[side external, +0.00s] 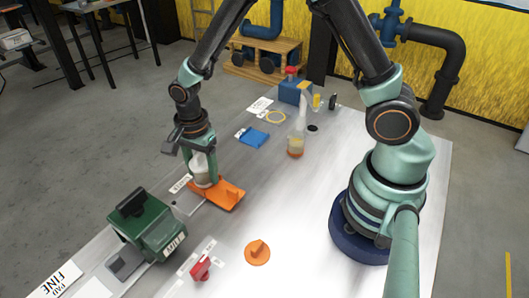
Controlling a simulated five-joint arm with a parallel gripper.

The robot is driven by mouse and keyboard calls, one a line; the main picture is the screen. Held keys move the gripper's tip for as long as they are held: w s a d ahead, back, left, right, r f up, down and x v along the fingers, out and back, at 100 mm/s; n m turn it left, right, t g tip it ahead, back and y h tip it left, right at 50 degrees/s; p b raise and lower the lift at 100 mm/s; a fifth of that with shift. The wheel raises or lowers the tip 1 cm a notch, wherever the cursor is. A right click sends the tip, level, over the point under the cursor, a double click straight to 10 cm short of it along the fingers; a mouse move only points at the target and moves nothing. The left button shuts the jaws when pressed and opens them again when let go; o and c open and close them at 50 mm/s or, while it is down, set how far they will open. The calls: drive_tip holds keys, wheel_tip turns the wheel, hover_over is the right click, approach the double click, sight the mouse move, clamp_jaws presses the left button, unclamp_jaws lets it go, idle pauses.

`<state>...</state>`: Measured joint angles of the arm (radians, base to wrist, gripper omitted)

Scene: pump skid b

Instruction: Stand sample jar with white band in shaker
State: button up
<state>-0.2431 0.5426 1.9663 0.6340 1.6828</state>
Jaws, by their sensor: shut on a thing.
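My gripper (200,165) points down at the left middle of the bench and is shut on a pale jar (202,176). The jar is upright between the fingers, which partly cover it. Its white part shows, but I cannot make out a separate band. An orange piece with a raised tab (226,196) lies just right of and below the jar. A grey flat plate (187,204) lies left of it. I cannot tell which of these belongs to the shaker, or whether the jar touches anything beneath it.
A green box with a black handle (149,226) stands at the near left. A red valve handle (201,268) and an orange disc with a knob (257,252) are in front. The right middle bench is clear.

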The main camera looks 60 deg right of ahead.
drive_tip(key=o, duration=1.4)
drive_tip(key=shift+f, duration=0.15)
wheel_tip(320, 180, up, 12)
drive_tip(key=shift+f, duration=0.15)
drive_tip(key=shift+d+r+n, duration=0.15)
drive_tip(key=shift+r+n, duration=0.15)
drive_tip(key=shift+r, duration=0.3)
drive_tip(key=s+d+r+n+t, duration=0.5)
drive_tip(key=s+d+r+n, duration=0.4)
drive_tip(key=n, duration=0.7)
drive_tip(key=shift+s+r+t, duration=0.2)
drive_tip(key=shift+s+t, duration=0.05)
drive_tip(key=shift+t, duration=0.05)
